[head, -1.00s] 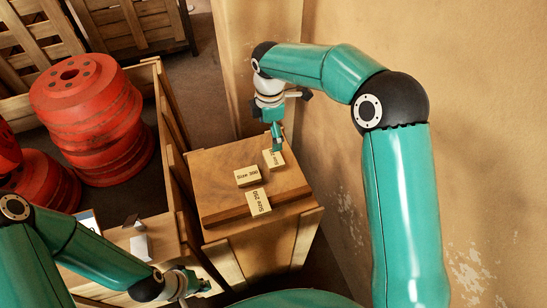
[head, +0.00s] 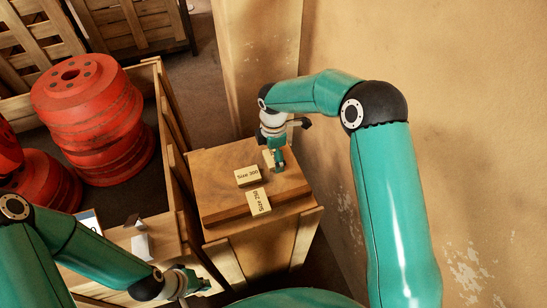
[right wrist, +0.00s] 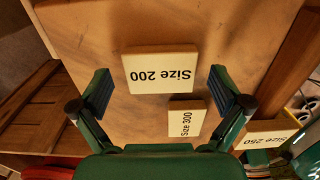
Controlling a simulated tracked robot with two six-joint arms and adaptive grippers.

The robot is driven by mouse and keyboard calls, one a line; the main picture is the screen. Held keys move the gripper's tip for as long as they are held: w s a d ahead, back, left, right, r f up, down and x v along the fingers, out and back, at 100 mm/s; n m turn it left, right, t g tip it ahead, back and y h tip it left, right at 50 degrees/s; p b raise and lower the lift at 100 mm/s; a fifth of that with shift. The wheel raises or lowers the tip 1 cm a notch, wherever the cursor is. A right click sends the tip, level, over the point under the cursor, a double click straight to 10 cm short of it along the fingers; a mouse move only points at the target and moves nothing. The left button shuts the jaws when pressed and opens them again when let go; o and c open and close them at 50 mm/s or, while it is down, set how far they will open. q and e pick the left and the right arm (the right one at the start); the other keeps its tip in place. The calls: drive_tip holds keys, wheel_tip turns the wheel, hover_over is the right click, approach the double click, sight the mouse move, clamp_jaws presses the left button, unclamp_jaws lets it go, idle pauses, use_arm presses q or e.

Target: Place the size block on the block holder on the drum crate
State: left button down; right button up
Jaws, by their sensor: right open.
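Three cream size blocks lie on the wooden box top (head: 215,165). The "Size 200" block (right wrist: 160,72) is between the spread fingers of my right gripper (right wrist: 164,85), with gaps on both sides. In the head view my right gripper (head: 277,161) is low over this block and partly hides it. The "Size 300" block (head: 248,176) and the "Size 250" block (head: 258,202) lie closer to me. A small grey-white piece (head: 140,245), perhaps the block holder, is on the drum crate's ledge (head: 160,232). My left gripper (head: 196,283) is empty beside that crate; its opening is unclear.
The drum crate holds stacked red drums (head: 90,115) at the left. A plastered wall (head: 450,100) stands close on the right, behind my right arm. Slatted wooden crates (head: 130,25) stand at the back. The box top is bare around the blocks.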

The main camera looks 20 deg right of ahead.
drive_tip(key=shift+c, duration=0.2)
drive_tip(key=c, duration=1.2)
drive_tip(key=shift+o, duration=0.2)
drive_tip(key=shift+r, duration=0.15)
